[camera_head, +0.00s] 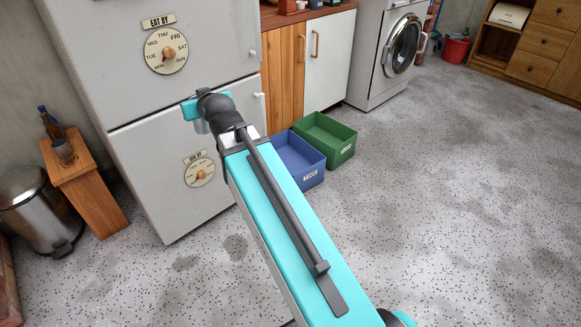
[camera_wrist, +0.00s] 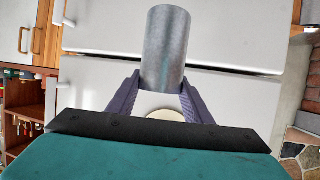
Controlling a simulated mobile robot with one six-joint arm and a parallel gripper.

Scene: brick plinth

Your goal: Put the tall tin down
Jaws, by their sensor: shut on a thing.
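The tall tin (camera_wrist: 166,48) is a plain grey metal cylinder. In the wrist view it sits between the two purple-grey fingers of my gripper (camera_wrist: 161,82), which is shut on it near one end. The other end of the tin sticks out past the fingertips. In the head view my gripper (camera_head: 197,110) is in front of the white fridge, mostly hidden by my wrist. A small grey part below it may be the tin. The tin is held in the air, apart from any surface I can see.
The fridge (camera_head: 128,100) has two dials. A blue crate (camera_head: 298,160) and a green crate (camera_head: 325,138) stand on the floor beside it. A wooden stand (camera_head: 88,190) carries a bottle, next to a metal bin (camera_head: 32,205). Floor at right is clear.

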